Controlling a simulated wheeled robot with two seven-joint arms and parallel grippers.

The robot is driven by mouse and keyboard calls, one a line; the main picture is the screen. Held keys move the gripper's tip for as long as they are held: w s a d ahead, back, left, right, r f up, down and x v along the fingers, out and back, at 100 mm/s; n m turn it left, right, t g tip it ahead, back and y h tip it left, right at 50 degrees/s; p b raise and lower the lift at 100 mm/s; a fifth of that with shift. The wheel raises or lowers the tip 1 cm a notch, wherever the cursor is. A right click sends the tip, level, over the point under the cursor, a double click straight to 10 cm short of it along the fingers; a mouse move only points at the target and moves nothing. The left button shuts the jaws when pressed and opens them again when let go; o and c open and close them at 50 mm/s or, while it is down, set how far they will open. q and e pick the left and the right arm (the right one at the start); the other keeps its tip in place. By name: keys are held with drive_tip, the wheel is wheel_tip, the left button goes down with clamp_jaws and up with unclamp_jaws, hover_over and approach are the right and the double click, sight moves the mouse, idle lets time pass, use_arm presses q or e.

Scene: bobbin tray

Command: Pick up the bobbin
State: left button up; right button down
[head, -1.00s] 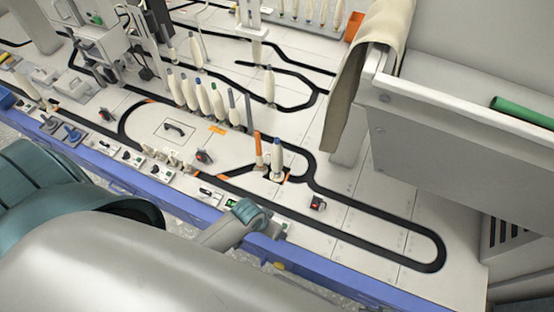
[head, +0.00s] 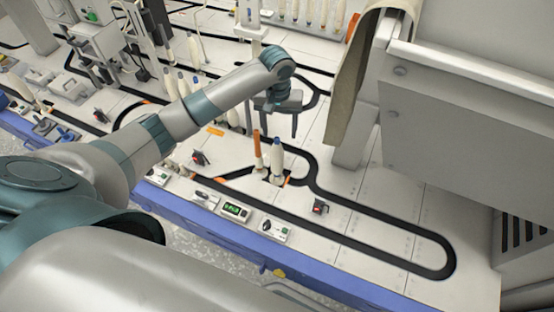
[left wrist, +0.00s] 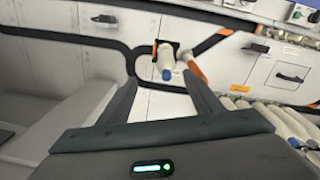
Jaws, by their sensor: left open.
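A white bobbin with a blue tip (head: 277,160) stands upright on the tray's black-tracked white surface in the head view, beside an orange-topped post (head: 257,152). In the left wrist view the bobbin (left wrist: 166,62) appears beyond and between my fingers, with the orange post (left wrist: 196,68) just to its right. My left gripper (head: 283,128) is open and empty, its fingers pointing down just behind and above the bobbin in the head view. It does not appear to touch the bobbin. The right gripper is not in view.
A row of several bobbins (left wrist: 280,122) stands at the lower right of the left wrist view. A large grey housing (head: 450,150) with a beige cloth (head: 345,90) rises on the right. Small switch boxes (head: 236,211) line the blue front edge.

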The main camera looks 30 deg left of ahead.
sight(277, 143)
use_arm(q)
drive_tip(key=shift+w+a+r+n, duration=0.2)
drive_tip(key=shift+a+r, duration=0.15)
drive_tip(key=shift+r, duration=0.2)
drive_tip(key=shift+w+a+r+n, duration=0.1)
drive_tip(key=shift+w+a+r, duration=0.05)
drive_tip(key=shift+a+r, duration=0.3)
drive_tip(key=shift+d, duration=0.1)
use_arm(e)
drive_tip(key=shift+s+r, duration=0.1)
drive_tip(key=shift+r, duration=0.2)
use_arm(q)
drive_tip(key=shift+f, duration=0.6)
wheel_tip(277, 143, down, 10)
drive_tip(key=shift+r+b, duration=0.2)
drive_tip(key=shift+b, duration=0.9)
drive_tip(key=shift+f, duration=0.7)
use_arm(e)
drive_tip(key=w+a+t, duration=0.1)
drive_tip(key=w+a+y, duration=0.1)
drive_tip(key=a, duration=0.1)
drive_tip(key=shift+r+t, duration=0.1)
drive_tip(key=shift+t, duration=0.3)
